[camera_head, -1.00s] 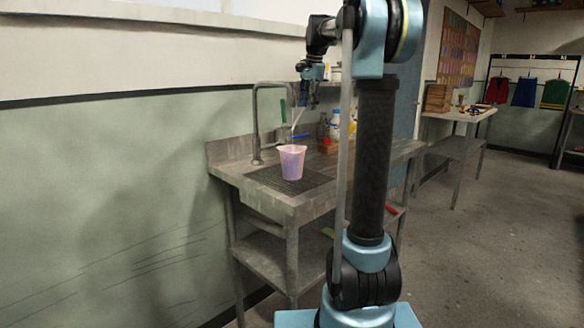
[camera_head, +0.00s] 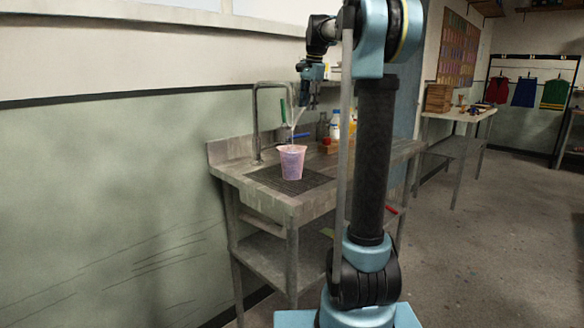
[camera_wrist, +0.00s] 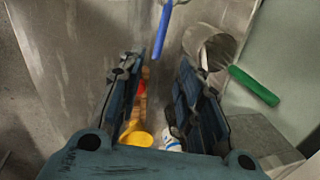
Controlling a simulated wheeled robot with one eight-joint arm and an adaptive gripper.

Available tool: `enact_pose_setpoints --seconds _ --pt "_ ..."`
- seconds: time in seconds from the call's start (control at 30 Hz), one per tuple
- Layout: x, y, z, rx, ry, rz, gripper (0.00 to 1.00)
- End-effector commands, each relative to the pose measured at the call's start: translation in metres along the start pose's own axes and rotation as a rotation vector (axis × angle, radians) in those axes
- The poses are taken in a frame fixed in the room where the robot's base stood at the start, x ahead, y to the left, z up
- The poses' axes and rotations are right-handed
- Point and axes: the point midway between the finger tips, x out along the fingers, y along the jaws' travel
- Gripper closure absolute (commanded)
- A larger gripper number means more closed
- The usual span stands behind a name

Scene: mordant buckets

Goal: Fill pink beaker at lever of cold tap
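The pink beaker (camera_head: 292,163) stands upright on the dark grate of the sink, beneath the grey tap spout (camera_head: 255,118). A pale streak above its mouth looks like running water, but I cannot be sure; the fill level is hidden. A green lever (camera_head: 283,111) stands upright and a blue lever (camera_head: 301,136) lies roughly level by the tap. The wrist view shows the blue lever (camera_wrist: 162,32) ahead of the fingers and the green lever (camera_wrist: 253,86) to their right. My gripper (camera_head: 313,97) is above and behind the beaker, open and empty, touching neither lever.
Bottles (camera_head: 335,124) and a wooden crate (camera_head: 329,147) stand right of the tap on the sink counter. A yellow-topped container (camera_wrist: 137,138) shows below my fingers. The wall is close behind the sink. Another table (camera_head: 461,115) stands farther right, with open floor before it.

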Motion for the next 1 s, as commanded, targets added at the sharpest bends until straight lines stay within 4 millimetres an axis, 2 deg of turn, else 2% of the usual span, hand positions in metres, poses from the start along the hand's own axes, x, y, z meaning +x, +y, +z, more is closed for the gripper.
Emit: enact_pose_setpoints --seconds 0.2,0.33,0.37,0.57,1.0 --pt "0.0 0.0 0.0 0.0 0.0 0.0 0.69" --pt "0.0 0.002 0.0 -0.022 -0.001 -0.004 0.99" --pt "0.001 0.003 -0.001 -0.038 -0.001 -0.007 1.0" --pt "0.004 0.021 -0.003 -0.275 -0.002 -0.047 1.0" --pt "0.015 0.071 -0.005 -0.975 0.069 -0.159 1.0"
